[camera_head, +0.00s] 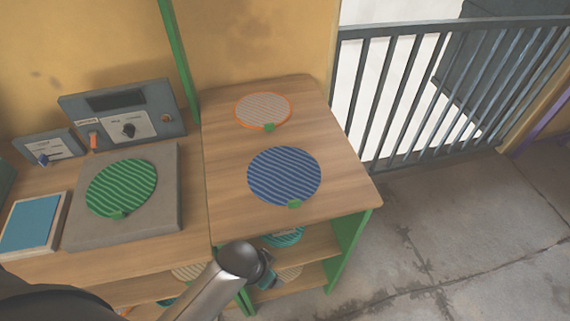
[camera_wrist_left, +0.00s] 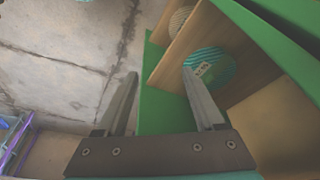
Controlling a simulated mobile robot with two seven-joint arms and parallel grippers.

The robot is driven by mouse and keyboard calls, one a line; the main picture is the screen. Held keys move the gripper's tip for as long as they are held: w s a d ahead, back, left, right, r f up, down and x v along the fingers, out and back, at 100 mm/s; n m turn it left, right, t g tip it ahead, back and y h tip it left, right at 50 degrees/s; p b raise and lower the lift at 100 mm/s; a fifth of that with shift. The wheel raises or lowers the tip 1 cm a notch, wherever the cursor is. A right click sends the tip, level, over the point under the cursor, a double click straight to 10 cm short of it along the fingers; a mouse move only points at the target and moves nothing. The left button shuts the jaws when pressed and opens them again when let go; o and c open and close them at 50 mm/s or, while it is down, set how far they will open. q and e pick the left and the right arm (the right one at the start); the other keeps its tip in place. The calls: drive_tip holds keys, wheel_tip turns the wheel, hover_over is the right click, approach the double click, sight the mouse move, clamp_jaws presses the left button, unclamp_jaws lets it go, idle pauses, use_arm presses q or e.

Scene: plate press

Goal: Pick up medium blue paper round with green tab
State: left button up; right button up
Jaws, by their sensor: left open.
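The blue striped paper round (camera_head: 284,175) lies flat on the wooden top of the right-hand unit in the head view. Its green tab (camera_head: 294,204) is at the edge nearest me. My left gripper (camera_head: 268,272) is below and in front of the round, by the unit's open shelves, apart from the round and partly hidden by my own arm. In the left wrist view my left gripper (camera_wrist_left: 160,73) shows two spread fingers with nothing between them. The blue round is not visible in that view. My right gripper is not in view.
An orange-rimmed round (camera_head: 263,110) lies behind the blue one. A green round (camera_head: 121,188) lies on a grey plate (camera_head: 165,220) at left, before a control box (camera_head: 125,113). A teal round (camera_wrist_left: 209,68) sits on a shelf. A railing (camera_head: 440,95) stands right, beside open floor.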

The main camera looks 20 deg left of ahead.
use_arm(q)
wheel_tip(320, 180, up, 14)
drive_tip(key=w+d+m+p, duration=0.1)
drive_tip(key=d+m+p, duration=0.1)
drive_tip(key=d+p, duration=0.1)
drive_tip(key=w+d+r+m+h, duration=0.2)
drive_tip(key=w+d+r+m, duration=0.35)
drive_tip(key=m, duration=0.35)
wheel_tip(320, 180, up, 11)
drive_tip(key=m+g+y+p, duration=0.2)
drive_tip(key=m+g+y, duration=0.1)
drive_tip(key=m, duration=1.1)
hover_over(294, 200)
drive_tip(key=f, duration=0.4)
drive_tip(key=f+b, duration=0.1)
drive_tip(key=f, duration=0.4)
drive_tip(key=shift+w+d, duration=0.2)
drive_tip(key=shift+s+a+f+b, duration=0.1)
drive_tip(key=shift+f+b, duration=0.15)
drive_tip(key=shift+f, duration=1.15)
drive_tip(key=shift+s+a+f+b, duration=0.1)
drive_tip(key=shift+f+b, duration=0.15)
drive_tip(key=shift+f, duration=1.1)
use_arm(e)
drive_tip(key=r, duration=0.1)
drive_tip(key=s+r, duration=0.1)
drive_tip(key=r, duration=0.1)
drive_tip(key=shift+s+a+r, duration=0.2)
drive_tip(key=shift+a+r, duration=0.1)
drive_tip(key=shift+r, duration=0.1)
